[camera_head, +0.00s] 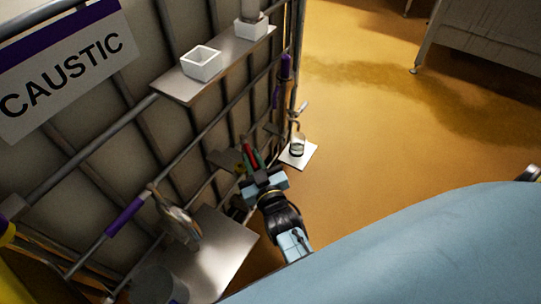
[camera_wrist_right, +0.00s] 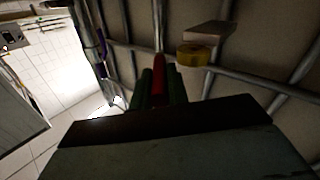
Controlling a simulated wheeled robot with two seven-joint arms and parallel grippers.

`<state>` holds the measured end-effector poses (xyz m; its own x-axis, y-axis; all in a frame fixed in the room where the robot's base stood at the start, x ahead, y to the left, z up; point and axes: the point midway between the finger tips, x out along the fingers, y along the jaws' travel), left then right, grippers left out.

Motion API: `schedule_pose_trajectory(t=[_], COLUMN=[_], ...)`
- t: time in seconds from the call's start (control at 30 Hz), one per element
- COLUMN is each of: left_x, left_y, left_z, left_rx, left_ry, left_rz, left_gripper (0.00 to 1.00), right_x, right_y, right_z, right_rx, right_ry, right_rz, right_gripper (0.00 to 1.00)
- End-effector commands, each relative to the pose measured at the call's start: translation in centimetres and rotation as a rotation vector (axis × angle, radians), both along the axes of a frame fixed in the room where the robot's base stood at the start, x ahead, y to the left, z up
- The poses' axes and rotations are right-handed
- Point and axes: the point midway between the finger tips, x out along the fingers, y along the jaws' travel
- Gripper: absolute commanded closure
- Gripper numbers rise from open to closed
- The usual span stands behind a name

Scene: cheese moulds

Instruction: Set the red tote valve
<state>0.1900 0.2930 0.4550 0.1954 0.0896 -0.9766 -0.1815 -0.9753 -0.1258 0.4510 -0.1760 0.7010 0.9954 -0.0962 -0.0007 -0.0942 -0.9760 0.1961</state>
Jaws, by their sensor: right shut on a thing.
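The tote (camera_head: 120,100) is a pale container in a grey bar cage, along the left of the head view. My right gripper (camera_head: 251,160) is low beside its cage bars. It is shut on a narrow red valve handle (camera_head: 246,156). The handle also shows in the right wrist view (camera_wrist_right: 159,84), upright between the two dark fingers (camera_wrist_right: 160,88). The valve body is hidden, so I cannot tell its setting.
A CAUSTIC sign (camera_head: 65,72) hangs on the cage. A shelf (camera_head: 222,62) carries white square containers (camera_head: 202,63). A lower metal shelf (camera_head: 222,250) and a small plate with a glass jar (camera_head: 298,145) flank my arm. A yellow round thing (camera_wrist_right: 193,54) is near the fingers. Open floor lies right.

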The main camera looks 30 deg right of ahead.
Motion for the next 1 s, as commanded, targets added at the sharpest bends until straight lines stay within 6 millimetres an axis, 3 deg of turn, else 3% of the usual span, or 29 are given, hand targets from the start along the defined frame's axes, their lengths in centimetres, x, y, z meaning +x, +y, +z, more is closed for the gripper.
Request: schedule_pose_trajectory(t=[0.47,0.5,0.63,1.0], left_x=[0.14,0.14,0.15,0.20], left_y=[-0.02,-0.02,-0.03,-0.04], left_z=[0.22,0.22,0.22,0.39], left_rx=[-0.001,0.000,0.000,-0.001], left_ry=[-0.002,-0.002,-0.002,-0.006], left_rz=[0.001,0.001,0.001,0.000], left_gripper=[0.64,0.64,0.64,0.64], right_x=[0.10,0.10,0.10,-0.08], right_y=[0.53,0.53,0.52,0.60], right_z=[-0.03,-0.02,-0.01,0.02], right_rx=[0.001,0.001,0.001,0.001], right_ry=[-0.001,-0.001,0.000,0.000], right_rz=[-0.002,-0.002,-0.002,0.000], right_gripper=[1.00,0.79,0.62,0.62])
